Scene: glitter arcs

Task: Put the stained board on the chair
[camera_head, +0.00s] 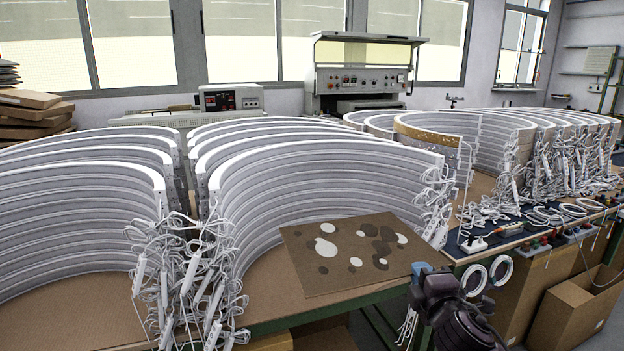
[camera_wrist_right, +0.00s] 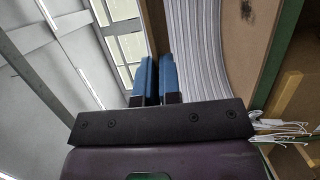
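The stained board (camera_head: 345,250) is a flat brown sheet with dark and pale blotches. In the head view it is in front of the white arcs, over the front part of the table. My right gripper (camera_head: 420,268) meets the board's right corner. In the right wrist view its two blue fingers (camera_wrist_right: 158,82) are close together, with the board (camera_wrist_right: 155,25) seen nearly edge-on as a brown strip running from between them. White arcs and tabletop show past the strip, so the board appears raised. My left gripper is not in view. No chair is visible in either view.
Rows of white arcs (camera_head: 320,180) with tangled cables (camera_head: 190,280) crowd the brown table (camera_head: 275,285). Coiled cables and power strips lie on a dark mat at the right. An open cardboard box (camera_head: 570,310) stands below the table's right end.

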